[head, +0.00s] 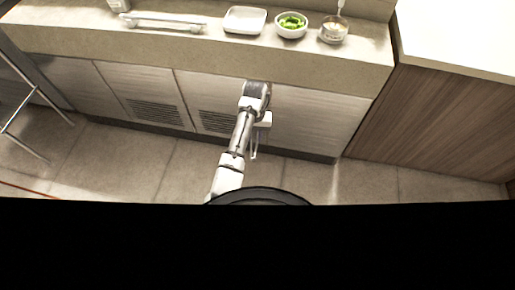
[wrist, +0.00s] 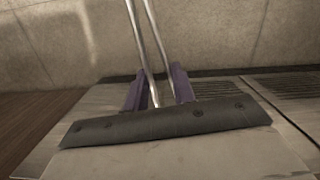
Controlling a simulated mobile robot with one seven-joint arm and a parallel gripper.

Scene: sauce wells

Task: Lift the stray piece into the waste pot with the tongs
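My gripper (wrist: 160,88) has two purple fingers closed on a pair of thin metal rods, the tongs (wrist: 148,40). In the head view my gripper (head: 262,120) hangs low in front of the cabinet doors, below the counter top, with the tongs (head: 254,148) pointing down. A white bowl (head: 291,34) on the counter holds green pieces. Right of it stands a small round pot (head: 333,36) with a handle sticking up; I cannot tell if it is the waste pot. I cannot make out a stray piece.
A white square dish (head: 244,28) stands left of the bowl on the counter (head: 210,49). Further left lie a long pale rack or bar (head: 163,23) and a jar (head: 119,4). A wood-sided unit (head: 430,125) stands at the right; a metal-legged stool (head: 22,125) is at the left.

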